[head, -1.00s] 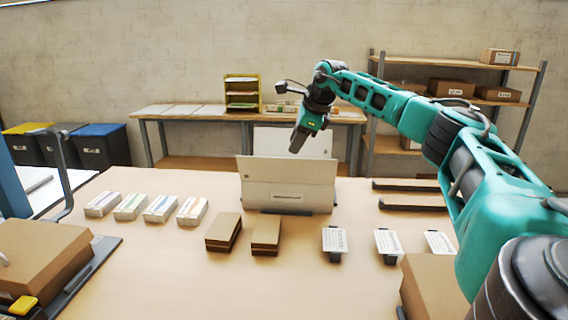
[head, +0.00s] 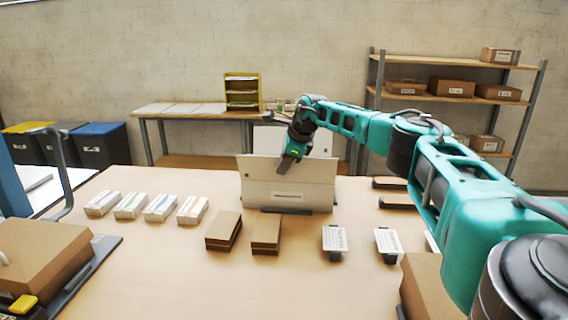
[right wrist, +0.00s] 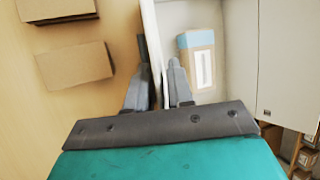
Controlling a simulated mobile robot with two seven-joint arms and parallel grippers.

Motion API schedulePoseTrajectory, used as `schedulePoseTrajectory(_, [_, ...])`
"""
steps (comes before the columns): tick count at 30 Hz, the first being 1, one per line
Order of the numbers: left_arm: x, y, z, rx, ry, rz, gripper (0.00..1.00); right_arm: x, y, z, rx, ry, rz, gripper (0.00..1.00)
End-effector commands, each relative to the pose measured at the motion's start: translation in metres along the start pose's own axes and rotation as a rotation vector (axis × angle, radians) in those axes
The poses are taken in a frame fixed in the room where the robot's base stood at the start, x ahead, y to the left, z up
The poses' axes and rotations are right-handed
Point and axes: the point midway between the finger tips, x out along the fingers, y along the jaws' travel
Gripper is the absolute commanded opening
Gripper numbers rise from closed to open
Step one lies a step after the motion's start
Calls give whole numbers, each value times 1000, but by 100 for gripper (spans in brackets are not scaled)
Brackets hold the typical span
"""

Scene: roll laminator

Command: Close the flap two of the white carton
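The white carton (head: 255,197) stands open at the far middle of the table, with a flap upright along its near side (head: 258,168) and another raised at its back (head: 318,140). My right gripper (head: 284,170) points down at the near flap. In the right wrist view, my right gripper (right wrist: 158,85) has its fingers slightly apart on either side of a white panel edge (right wrist: 151,30). Contact is unclear. A box with a blue band (right wrist: 197,58) lies inside the carton. A flap with a small hole (right wrist: 283,60) shows at right. My left gripper is out of view.
Brown boxes (head: 266,233) stand in front of the carton, white-and-coloured packs (head: 160,208) to the left, and labelled dark-based items (head: 334,240) to the right. Dark bars (head: 396,201) lie right of the carton. The front middle of the table is clear.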

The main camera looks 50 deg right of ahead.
Motion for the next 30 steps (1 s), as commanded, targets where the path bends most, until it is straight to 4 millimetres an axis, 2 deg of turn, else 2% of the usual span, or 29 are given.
schedulePoseTrajectory(1, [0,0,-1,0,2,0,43,0,0,0,0,0,0,16])
schedulePoseTrajectory(6, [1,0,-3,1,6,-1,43,0,0,0,0,0,0,0])
schedulePoseTrajectory(30, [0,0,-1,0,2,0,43,0,0,0,1,0,0,0])
